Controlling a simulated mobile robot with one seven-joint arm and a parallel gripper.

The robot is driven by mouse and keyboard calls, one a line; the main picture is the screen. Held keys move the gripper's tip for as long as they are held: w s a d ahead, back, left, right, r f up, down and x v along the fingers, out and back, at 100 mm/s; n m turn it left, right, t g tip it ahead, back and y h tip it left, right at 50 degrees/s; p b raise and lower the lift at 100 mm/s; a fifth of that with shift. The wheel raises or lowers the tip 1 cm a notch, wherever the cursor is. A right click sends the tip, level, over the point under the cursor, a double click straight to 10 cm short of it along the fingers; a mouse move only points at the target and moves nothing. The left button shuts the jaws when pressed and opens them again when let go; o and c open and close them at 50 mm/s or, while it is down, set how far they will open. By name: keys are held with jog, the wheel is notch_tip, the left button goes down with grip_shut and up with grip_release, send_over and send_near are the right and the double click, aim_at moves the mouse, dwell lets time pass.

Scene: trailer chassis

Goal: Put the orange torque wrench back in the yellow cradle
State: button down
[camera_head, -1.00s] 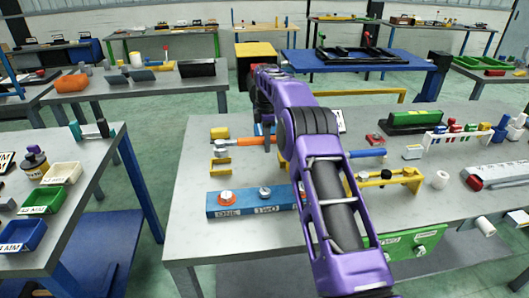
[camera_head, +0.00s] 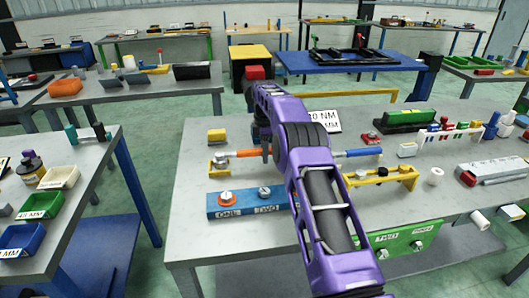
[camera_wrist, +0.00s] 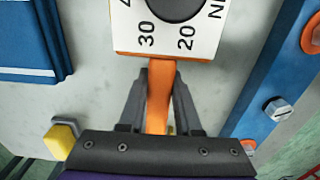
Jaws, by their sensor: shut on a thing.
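The orange torque wrench (camera_head: 247,153) lies roughly level, its orange handle (camera_wrist: 159,95) between the fingers of my gripper (camera_wrist: 160,100), which is shut on it. In the head view its grey left end is at the yellow cradle (camera_head: 218,169) near the table's left side. I cannot tell whether it rests in the cradle or sits just above it. A white dial plate (camera_wrist: 165,35) with numbers adjoins the orange handle in the wrist view. My arm hides the wrench's right part and most of my gripper in the head view.
A blue block with knobs (camera_head: 235,204) lies in front. A blue-handled tool (camera_head: 358,153) and a yellow stand (camera_head: 382,175) are right of my arm. A sign (camera_head: 325,120) stands behind.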

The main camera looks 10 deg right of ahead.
jog(key=shift+f, duration=0.15)
jog(key=c, duration=0.6)
grip_release()
